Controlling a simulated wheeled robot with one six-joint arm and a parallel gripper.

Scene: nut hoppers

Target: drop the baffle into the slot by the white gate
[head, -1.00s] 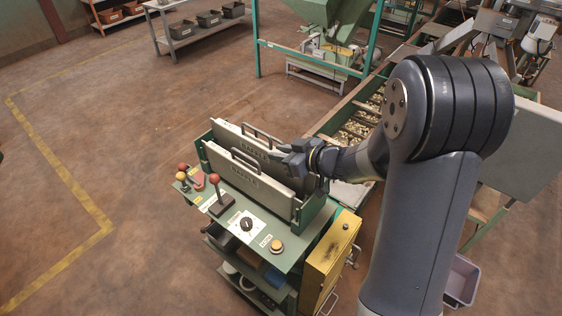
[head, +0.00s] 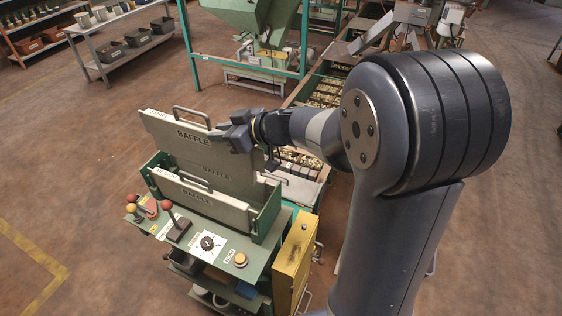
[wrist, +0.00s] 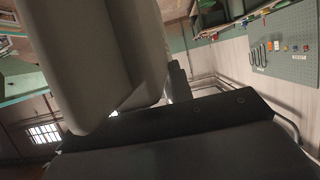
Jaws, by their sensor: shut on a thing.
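A grey-white baffle (head: 178,146), a flat panel with a top handle and lettering, stands upright above the green rack (head: 270,212). Its lower part is hidden behind the rack and the second baffle. My gripper (head: 222,136) is shut on the baffle at its upper right. A second baffle (head: 205,202) with a handle sits low in the front of the rack. In the wrist view, large grey surfaces fill the near part, and I cannot tell the grip there. I cannot make out the white gate or its slot in either view.
The rack tops a green cart with levers, a dial (head: 208,243) and a yellow cabinet (head: 296,262). A conveyor trough (head: 318,95) with nuts runs behind. Shelves with bins (head: 110,50) stand back left. The floor at left is clear. A pegboard (wrist: 290,50) shows in the wrist view.

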